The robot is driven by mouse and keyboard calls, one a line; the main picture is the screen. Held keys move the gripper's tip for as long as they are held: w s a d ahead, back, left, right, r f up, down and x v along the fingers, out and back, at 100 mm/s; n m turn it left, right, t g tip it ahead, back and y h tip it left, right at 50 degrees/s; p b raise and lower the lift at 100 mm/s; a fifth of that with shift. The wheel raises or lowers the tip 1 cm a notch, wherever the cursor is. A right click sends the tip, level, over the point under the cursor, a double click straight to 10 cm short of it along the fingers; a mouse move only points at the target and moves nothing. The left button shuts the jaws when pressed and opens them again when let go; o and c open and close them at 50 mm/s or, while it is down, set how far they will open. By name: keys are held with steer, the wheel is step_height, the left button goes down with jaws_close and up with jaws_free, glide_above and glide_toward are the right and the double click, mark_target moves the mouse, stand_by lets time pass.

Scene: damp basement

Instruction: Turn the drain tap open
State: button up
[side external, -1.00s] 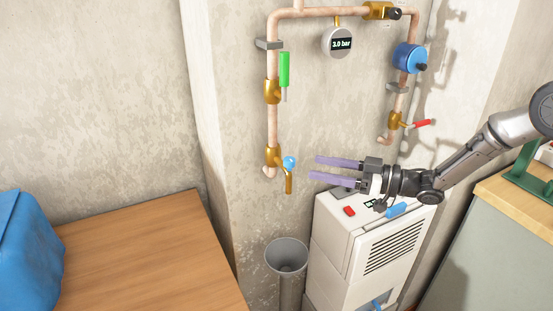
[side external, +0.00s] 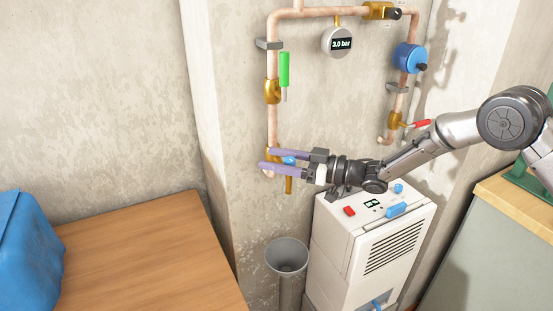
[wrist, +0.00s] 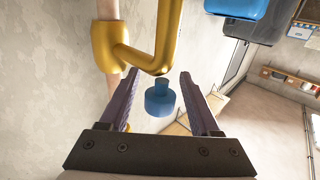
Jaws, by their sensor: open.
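The drain tap (side external: 288,185) is a brass fitting at the low end of the left copper pipe, with a spout hanging down. Its blue knob (side external: 289,160) sits beside the spout, partly hidden by my fingers. In the wrist view, the blue knob (wrist: 159,99) lies between the open fingers (wrist: 160,77), with a visible gap on both sides. The brass tap body (wrist: 112,48) is just beyond the fingertips.
A green-handled valve (side external: 284,70) is higher on the same pipe. A red-handled valve (side external: 421,123) is on the right pipe. The gauge (side external: 340,43) reads 3.0 bar. A grey drain funnel (side external: 287,256) stands below the tap, and a white dehumidifier (side external: 375,245) stands under my arm.

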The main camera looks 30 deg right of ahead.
mark_target(290, 158)
jaws_close()
steer(key=shift+m+t+h, duration=0.3)
steer(key=shift+h, duration=0.1)
steer(key=m+t+h, duration=0.1)
steer(key=m+h, duration=0.1)
steer(key=h, duration=0.1)
steer(key=d+m+t+h, duration=0.1)
steer(key=m+t+h, duration=0.1)
steer(key=m+h, duration=0.1)
steer(key=m+t+h, duration=0.1)
steer(key=m+h, duration=0.2)
steer(key=h, duration=0.2)
steer(key=shift+w+d+f+t, duration=0.1)
steer(key=shift+w+d+t, duration=0.2)
steer(key=shift+w+d, duration=0.1)
steer(key=m+h, duration=0.2)
steer(key=h, duration=0.1)
steer(key=d+m+g+h, duration=0.1)
steer(key=m+h, duration=0.1)
steer(key=h, duration=0.1)
steer(key=shift+h, duration=0.4)
steer(key=shift+s+d+m+g+h, duration=0.2)
steer(key=shift+m+g+h, duration=0.3)
steer(key=shift+m+h, duration=0.45)
steer(key=shift+s+d+m+g+h, duration=0.1)
steer(key=shift+d+m+g+h, duration=0.2)
steer(key=shift+m+g+h, duration=0.6)
steer(key=shift+d+h, duration=0.1)
steer(key=shift+h, duration=0.45)
jaws_free()
